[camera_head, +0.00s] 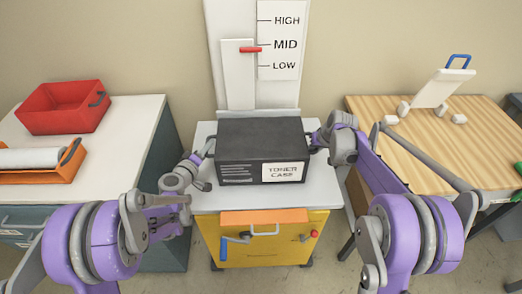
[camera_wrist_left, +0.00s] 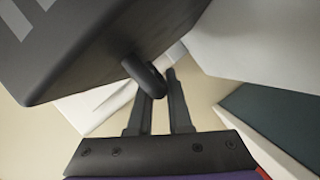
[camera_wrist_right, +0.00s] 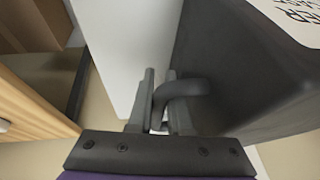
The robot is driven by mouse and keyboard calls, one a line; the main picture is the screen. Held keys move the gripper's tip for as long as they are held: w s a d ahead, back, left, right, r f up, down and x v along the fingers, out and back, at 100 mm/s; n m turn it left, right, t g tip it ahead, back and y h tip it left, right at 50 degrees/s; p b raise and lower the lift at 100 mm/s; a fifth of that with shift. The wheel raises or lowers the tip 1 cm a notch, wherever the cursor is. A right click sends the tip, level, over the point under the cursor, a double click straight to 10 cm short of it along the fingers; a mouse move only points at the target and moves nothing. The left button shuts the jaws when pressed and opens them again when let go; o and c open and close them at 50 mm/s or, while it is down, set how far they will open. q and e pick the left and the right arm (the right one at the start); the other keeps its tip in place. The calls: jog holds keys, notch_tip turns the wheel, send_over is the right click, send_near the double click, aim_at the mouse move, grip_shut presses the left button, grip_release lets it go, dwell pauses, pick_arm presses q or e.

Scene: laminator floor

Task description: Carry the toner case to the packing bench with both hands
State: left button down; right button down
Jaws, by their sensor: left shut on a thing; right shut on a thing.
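The toner case (camera_head: 262,138), a dark grey box with a white label, is over the grey top (camera_head: 212,199) of a yellow lift unit; I cannot tell whether it touches. My left gripper (camera_head: 207,152) is shut on the handle at the case's left end; this handle (camera_wrist_left: 146,78) sits between the fingers in the left wrist view. My right gripper (camera_head: 319,140) is shut on the right-end handle, a curved dark bar (camera_wrist_right: 182,88) in the right wrist view. The case looks level. No bench is labelled as the packing bench.
The lift's scale (camera_head: 279,40) has a red pointer (camera_head: 250,50) near MID. The left white-topped bench (camera_head: 125,125) holds a red bin (camera_head: 64,107) and an orange tray (camera_head: 45,176) with a roll. The wooden bench (camera_head: 400,155) on the right holds a white stand (camera_head: 441,90); its front is clear.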

pick_arm(q)
jog(key=shift+r, duration=0.15)
pick_arm(e)
jog(key=shift+w+r, duration=0.1)
jog(key=shift+r, duration=0.1)
